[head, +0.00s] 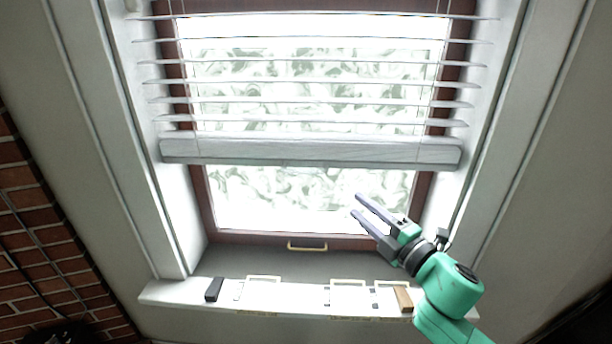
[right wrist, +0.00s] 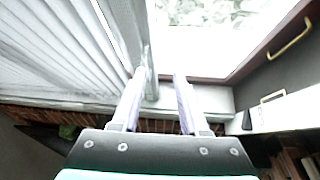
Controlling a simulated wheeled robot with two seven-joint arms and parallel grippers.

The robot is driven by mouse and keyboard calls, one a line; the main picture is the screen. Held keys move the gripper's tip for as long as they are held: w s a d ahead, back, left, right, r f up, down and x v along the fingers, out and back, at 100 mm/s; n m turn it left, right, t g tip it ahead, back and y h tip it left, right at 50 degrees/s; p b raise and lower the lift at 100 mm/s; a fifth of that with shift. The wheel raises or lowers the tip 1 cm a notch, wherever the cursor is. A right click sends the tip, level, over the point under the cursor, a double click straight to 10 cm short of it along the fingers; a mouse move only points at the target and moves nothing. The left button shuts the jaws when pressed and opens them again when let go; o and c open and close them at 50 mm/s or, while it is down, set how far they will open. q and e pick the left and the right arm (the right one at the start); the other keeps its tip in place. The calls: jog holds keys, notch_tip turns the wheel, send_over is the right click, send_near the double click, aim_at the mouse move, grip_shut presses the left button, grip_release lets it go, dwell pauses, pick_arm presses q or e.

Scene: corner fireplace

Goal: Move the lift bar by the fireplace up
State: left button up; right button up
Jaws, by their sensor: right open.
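The white bottom bar of the window blind (head: 310,151) hangs level across the window, below several slats. It seems to run up the picture left of centre in the right wrist view (right wrist: 118,35). My right gripper (head: 358,204) is open and empty, in front of the lower pane, with its fingertips below the bar in the head view. In the right wrist view my open fingers (right wrist: 160,73) show the left fingertip overlapping the bar's edge; I cannot tell whether they touch. My left gripper is not in view.
A small brass handle (head: 307,246) is on the window's lower brown frame. The white sill (head: 190,292) holds a black block (head: 214,289), a brown block (head: 403,299) and several pale frames. A brick wall (head: 35,215) stands at the left.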

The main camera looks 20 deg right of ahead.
aim_at(306, 172)
jog(key=w+a+r+n+y+p, duration=0.1)
jog(key=w+a, duration=0.2)
jog(key=w+a+r+n+y+p, duration=0.1)
jog(key=w+a+r+p, duration=0.1)
jog(key=w, duration=0.2)
jog(key=w+a+r+n+g+y+p, duration=0.1)
jog(key=w+a+n, duration=0.1)
jog(key=w+a, duration=0.1)
jog(key=shift+p+x, duration=0.4)
jog(key=shift+x, duration=0.4)
jog(key=shift+w+a, duration=0.2)
jog(key=shift+w, duration=0.25)
jog(key=shift+s, duration=0.1)
jog(key=shift+c, duration=0.3)
grip_shut()
